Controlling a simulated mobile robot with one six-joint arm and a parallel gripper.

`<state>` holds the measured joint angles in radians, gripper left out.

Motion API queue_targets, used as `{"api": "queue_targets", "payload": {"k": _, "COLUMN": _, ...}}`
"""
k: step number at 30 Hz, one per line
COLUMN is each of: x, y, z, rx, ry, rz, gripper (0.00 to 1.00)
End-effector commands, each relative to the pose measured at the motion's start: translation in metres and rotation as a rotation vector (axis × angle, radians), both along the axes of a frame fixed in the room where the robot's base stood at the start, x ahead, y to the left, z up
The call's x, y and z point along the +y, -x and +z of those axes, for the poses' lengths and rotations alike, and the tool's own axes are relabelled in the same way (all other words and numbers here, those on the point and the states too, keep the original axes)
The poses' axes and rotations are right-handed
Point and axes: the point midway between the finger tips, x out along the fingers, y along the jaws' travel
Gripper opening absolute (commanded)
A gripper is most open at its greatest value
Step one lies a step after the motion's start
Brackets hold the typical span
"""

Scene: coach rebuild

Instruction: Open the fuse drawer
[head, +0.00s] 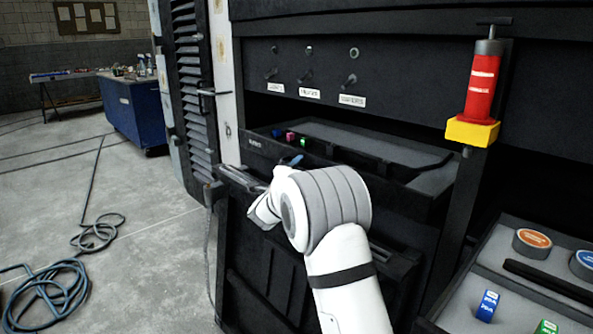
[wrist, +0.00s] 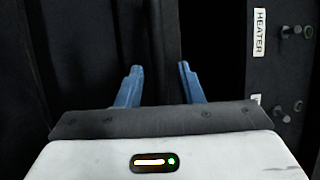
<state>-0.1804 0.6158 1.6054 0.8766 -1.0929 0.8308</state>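The fuse drawer (head: 400,205) stands out from the black cabinet in the head view, and its grey inside shows from above. Small dark, pink and green fuses (head: 291,137) sit at its left end. A dark bar (head: 385,163) runs along its front part; whether this is the handle I cannot tell. My gripper (head: 290,161) is at the left part of the drawer front, mostly hidden behind my white wrist. In the wrist view my gripper's two blue fingers (wrist: 159,74) are apart, with dark panel beyond them and nothing clearly between them. Contact with the drawer cannot be seen.
Labelled switches (head: 307,77) are on the panel above the drawer. A red and yellow pump-like device (head: 480,95) hangs at right. A grey tray (head: 470,295) with fuses and tape rolls is at lower right. Blue hose (head: 55,295) lies on the open floor at left.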

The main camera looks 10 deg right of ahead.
Motion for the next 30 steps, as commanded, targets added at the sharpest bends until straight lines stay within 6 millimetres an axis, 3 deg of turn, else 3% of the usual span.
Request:
{"api": "queue_targets", "payload": {"k": 8, "x": -0.0001, "y": -0.0010, "z": 0.0000, "rx": 0.002, "ry": 0.000, "rz": 0.001, "gripper": 0.32}}
{"api": "queue_targets", "payload": {"k": 20, "x": 0.0007, "y": -0.0008, "z": 0.0000, "rx": 0.001, "ry": 0.001, "rz": 0.002, "gripper": 0.00}}
{"api": "queue_targets", "payload": {"k": 30, "x": 0.0011, "y": -0.0008, "z": -0.0003, "rx": 0.002, "ry": 0.001, "rz": 0.003, "gripper": 0.00}}
